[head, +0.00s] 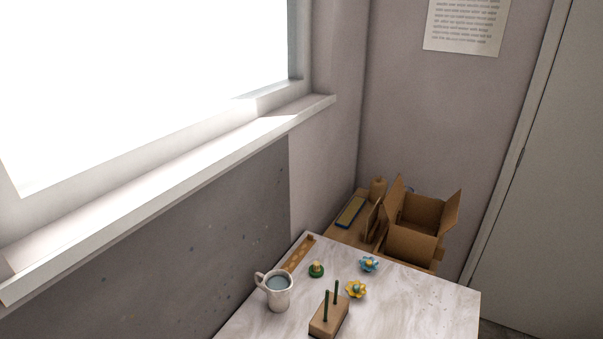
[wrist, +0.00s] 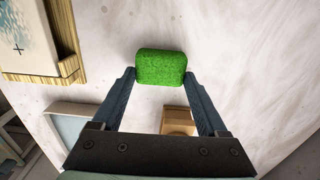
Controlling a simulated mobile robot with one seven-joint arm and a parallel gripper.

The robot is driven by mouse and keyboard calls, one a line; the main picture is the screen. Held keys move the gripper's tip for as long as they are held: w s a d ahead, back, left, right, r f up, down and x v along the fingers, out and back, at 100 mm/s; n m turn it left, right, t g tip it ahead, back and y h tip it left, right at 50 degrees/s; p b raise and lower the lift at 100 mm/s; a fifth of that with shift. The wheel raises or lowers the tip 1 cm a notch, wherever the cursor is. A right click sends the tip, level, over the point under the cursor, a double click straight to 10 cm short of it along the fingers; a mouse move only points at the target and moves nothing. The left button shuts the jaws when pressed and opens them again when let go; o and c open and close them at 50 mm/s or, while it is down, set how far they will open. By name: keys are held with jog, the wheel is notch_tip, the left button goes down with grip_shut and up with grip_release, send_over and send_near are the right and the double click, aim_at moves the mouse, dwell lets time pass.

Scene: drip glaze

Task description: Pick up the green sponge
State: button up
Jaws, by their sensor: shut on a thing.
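The green sponge (wrist: 161,68) is a bright green block with rounded corners and a rough face, in the upper middle of the wrist view. My gripper (wrist: 160,75) has its two dark blue fingers on either side of it, with the tips against its left and right ends. The gripper is shut on the sponge. A pale marbled surface shows beyond it; I cannot tell how far the sponge is from that surface. Neither the sponge nor my gripper is seen in the head view.
An open cardboard box (head: 411,243) stands behind. A wood-edged board (wrist: 68,60) is left in the wrist view.

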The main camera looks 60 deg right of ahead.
jog(key=shift+r, duration=0.1)
notch_tip(320, 180, up, 10)
dwell(0.4)
